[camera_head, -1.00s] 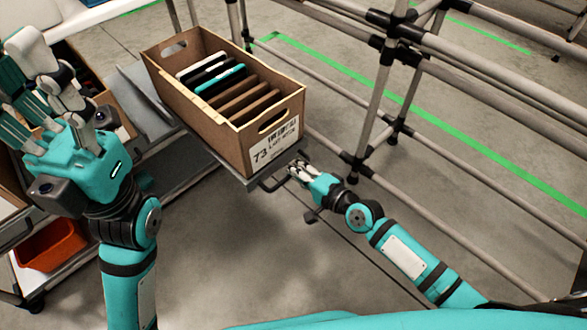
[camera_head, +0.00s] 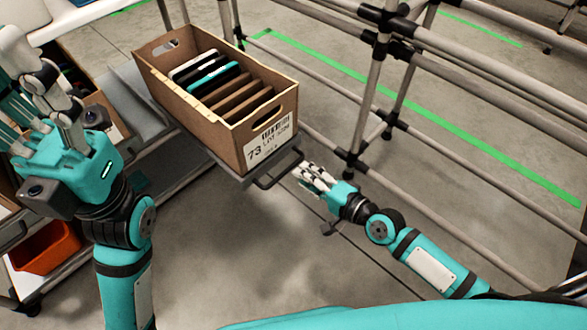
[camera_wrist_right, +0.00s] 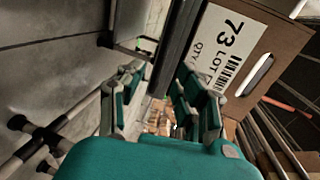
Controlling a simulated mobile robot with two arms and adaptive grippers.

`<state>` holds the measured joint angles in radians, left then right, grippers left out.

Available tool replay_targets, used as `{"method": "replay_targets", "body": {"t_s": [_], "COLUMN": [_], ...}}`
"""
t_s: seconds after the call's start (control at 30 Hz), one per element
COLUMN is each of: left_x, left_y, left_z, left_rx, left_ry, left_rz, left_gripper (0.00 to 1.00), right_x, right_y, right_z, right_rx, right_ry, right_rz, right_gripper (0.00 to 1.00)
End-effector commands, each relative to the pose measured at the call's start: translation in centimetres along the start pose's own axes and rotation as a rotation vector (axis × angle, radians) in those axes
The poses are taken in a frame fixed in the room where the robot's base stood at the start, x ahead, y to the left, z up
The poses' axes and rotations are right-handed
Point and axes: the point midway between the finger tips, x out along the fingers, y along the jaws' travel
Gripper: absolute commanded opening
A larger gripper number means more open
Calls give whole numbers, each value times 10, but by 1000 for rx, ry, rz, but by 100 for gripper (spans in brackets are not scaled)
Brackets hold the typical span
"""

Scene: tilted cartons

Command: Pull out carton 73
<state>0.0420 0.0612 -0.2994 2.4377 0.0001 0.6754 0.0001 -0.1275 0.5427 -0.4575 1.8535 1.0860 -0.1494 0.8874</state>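Carton 73 (camera_head: 205,113) is an open brown cardboard box with a white label marked 73 and an oval hand hole. Several dark, white-edged and brown flat items stand in it. It sits on a grey pull-out tray (camera_head: 232,176) with a dark bar handle (camera_head: 279,171) at its front. My right gripper (camera_head: 304,176) is just right of the handle, apart from it, open and empty. In the right wrist view its fingers (camera_wrist_right: 158,98) are spread and the carton's label (camera_wrist_right: 221,50) is at upper right. My left gripper (camera_head: 38,100) is raised at the left, fingers apart, empty.
A rack of grey tubes (camera_head: 378,90) with black joints stands at the right. An orange bin (camera_head: 42,247) sits low at the left on the shelving. Grey floor with a green line (camera_head: 470,140) lies beyond. Open floor lies in front of the tray.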

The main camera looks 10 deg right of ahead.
Motion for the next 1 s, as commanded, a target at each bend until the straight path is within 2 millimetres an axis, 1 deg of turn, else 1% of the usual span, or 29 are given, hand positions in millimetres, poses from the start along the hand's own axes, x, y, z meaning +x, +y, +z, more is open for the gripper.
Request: {"method": "replay_targets", "body": {"t_s": [0.03, 0.1, 0.2, 0.33, 0.5, 0.93, 1.0], "left_x": [0, 0, 0, 0, 0, 0, 0], "left_y": [0, 0, 0, 0, 0, 0, 0], "left_z": [0, 0, 0, 0, 0, 0, 0], "left_rx": [0, 0, 0, 0, 0, -1, 0], "left_ry": [0, 0, 0, 0, 0, 1, -1], "left_rz": [1, 1, 1, 1, 2, 2, 1], "left_gripper": [40, 40, 40, 40, 40, 40, 40], "right_x": [-12, -26, -42, -54, -59, -58, -58], "right_y": [1, 1, 1, 0, 0, 0, -3], "right_z": [0, 0, 0, 0, 0, 0, 0], "right_rx": [-3, -5, -4, -3, -1, -1, -8], "right_ry": [-1, 0, -1, 0, 0, 1, 4], "right_rz": [4, 4, 3, 1, 0, -1, -8], "right_gripper": [34, 34, 34, 34, 34, 34, 34]}}
